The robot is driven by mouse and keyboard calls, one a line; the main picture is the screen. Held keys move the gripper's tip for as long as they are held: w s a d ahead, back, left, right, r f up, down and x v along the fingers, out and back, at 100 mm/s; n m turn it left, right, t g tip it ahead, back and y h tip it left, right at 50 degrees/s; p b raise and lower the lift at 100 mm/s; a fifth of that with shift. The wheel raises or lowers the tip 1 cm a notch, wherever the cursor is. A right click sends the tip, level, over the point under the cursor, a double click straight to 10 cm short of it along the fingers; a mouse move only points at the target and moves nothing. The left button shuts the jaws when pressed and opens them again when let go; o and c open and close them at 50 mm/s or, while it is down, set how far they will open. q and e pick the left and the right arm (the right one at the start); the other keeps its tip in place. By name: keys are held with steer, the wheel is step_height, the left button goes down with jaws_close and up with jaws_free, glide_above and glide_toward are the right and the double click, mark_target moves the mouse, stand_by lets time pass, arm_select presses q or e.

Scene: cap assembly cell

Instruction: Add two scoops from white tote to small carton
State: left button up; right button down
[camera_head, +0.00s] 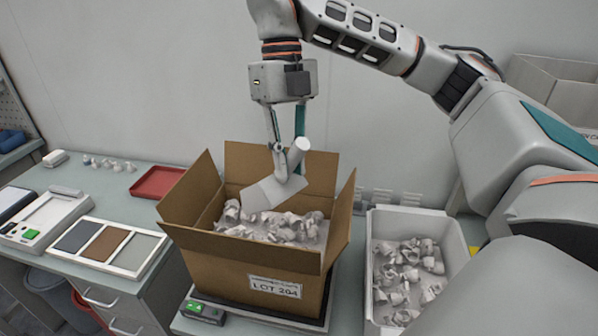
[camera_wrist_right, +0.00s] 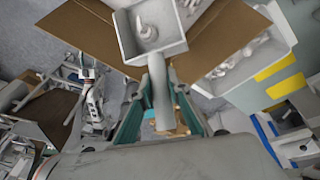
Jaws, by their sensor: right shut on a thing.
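My right gripper (camera_head: 286,163) is shut on the handle of a pale grey scoop (camera_head: 268,194). The scoop is over the opening of the brown carton (camera_head: 225,262), its pan tilted down to the left. The right wrist view shows the scoop pan (camera_wrist_right: 128,42) with at least one white piece in it. The carton is open, its flaps up, labelled LOT 204, with many pale caps (camera_head: 262,228) inside. The white tote (camera_head: 376,218) stands to its right and holds many similar caps (camera_head: 405,265). My left gripper is not in view.
The carton stands on a scale (camera_head: 203,311). A red tray (camera_head: 157,182) and a three-panel board (camera_head: 110,246) lie to its left, with a device (camera_head: 42,222) beyond. Another open box (camera_head: 556,80) stands at the back right. The carton's raised flaps surround the scoop.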

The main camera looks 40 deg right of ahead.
steer(key=shift+w+a+r+g, duration=0.1)
steer(key=shift+w+r+g, duration=0.2)
steer(key=shift+w+r, duration=0.1)
steer(key=shift+w+a+r+g+h, duration=0.1)
steer(key=shift+w+r+g, duration=0.2)
steer(key=shift+w+g, duration=0.25)
steer(key=shift+w+a+r+g+h, duration=0.1)
steer(key=shift+w+r+g, duration=0.25)
steer(key=shift+w, duration=0.35)
steer(key=shift+w+a+r+g+h, duration=0.1)
steer(key=shift+w+r+g, duration=0.1)
steer(key=shift+w+g, duration=0.4)
